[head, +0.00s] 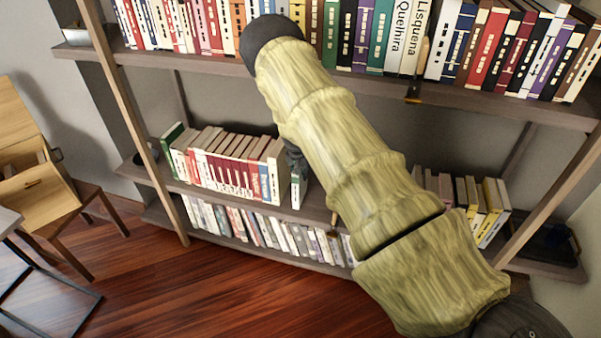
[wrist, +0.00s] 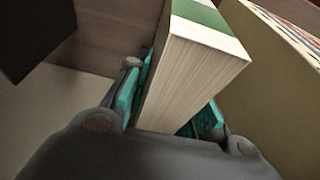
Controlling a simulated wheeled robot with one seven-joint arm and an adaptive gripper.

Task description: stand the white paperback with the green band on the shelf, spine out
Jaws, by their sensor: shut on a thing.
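The white paperback with the green band (wrist: 190,72) is between the teal-padded fingers of my gripper (wrist: 170,105) in the wrist view. Its page edges face the camera, and the white and green cover shows at the top. In the head view the paperback (head: 299,190) appears upright at the right end of the middle shelf's left row.
A row of books (head: 225,165) stands just left of the paperback. A tan book side (wrist: 270,85) is close on the right in the wrist view. Yellow and dark books (head: 480,200) stand farther right. The full upper shelf (head: 200,62) overhangs; my arm hides the middle.

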